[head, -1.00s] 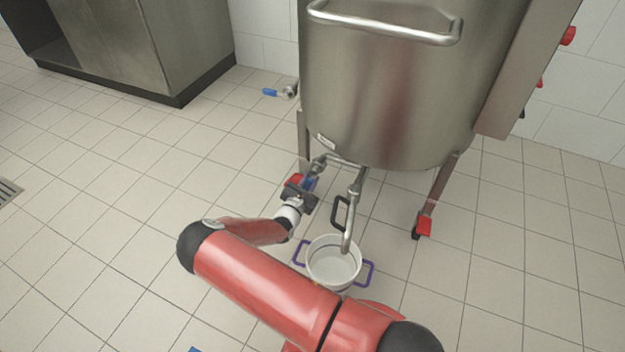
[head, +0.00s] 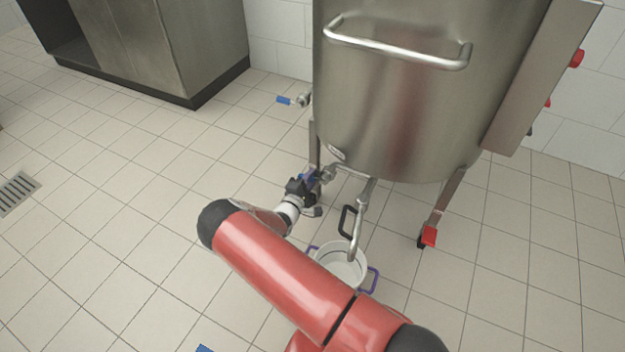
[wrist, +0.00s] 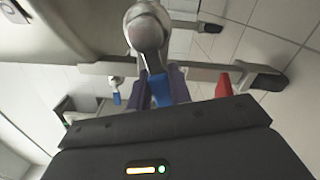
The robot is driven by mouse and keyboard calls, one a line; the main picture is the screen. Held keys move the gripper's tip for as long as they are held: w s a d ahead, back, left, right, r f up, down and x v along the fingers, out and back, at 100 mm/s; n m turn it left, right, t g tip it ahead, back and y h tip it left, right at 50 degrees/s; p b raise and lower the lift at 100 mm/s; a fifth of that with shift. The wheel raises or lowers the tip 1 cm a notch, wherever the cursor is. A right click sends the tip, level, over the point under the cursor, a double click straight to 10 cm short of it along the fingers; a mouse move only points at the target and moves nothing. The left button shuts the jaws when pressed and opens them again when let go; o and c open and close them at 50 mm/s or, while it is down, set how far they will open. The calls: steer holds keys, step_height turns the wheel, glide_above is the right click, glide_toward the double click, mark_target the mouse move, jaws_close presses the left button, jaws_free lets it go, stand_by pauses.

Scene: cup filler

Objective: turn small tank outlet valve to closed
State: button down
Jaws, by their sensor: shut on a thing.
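The small steel tank (head: 400,110) stands on legs on the tiled floor. Its outlet valve (head: 328,173) sits low at the tank's left underside, and the steel valve body shows in the wrist view (wrist: 147,28). My gripper (head: 308,181) is at the valve. In the wrist view its two fingers (wrist: 158,88) are shut on the blue valve handle (wrist: 159,92), which points from the valve body toward my palm. Most of the handle is hidden between the fingers in the head view.
A white bucket (head: 341,270) with purple handles stands below the outlet pipe (head: 358,222). Another blue-handled valve (head: 291,101) juts from the tank's left side.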

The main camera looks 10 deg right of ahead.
steer(key=shift+a+r+m+p, duration=0.1)
steer(key=shift+r+m, duration=0.15)
steer(key=shift+m, duration=0.35)
steer(key=shift+d+r+m+p, duration=0.15)
steer(key=shift+r+m, duration=0.15)
steer(key=shift+m, duration=0.3)
steer(key=shift+a+r+m+p, duration=0.15)
steer(key=shift+r+m, duration=0.1)
steer(key=shift+m, duration=0.35)
steer(key=c, duration=1.3)
jaws_free()
steer(key=v, duration=0.7)
steer(key=shift+s+a, duration=0.25)
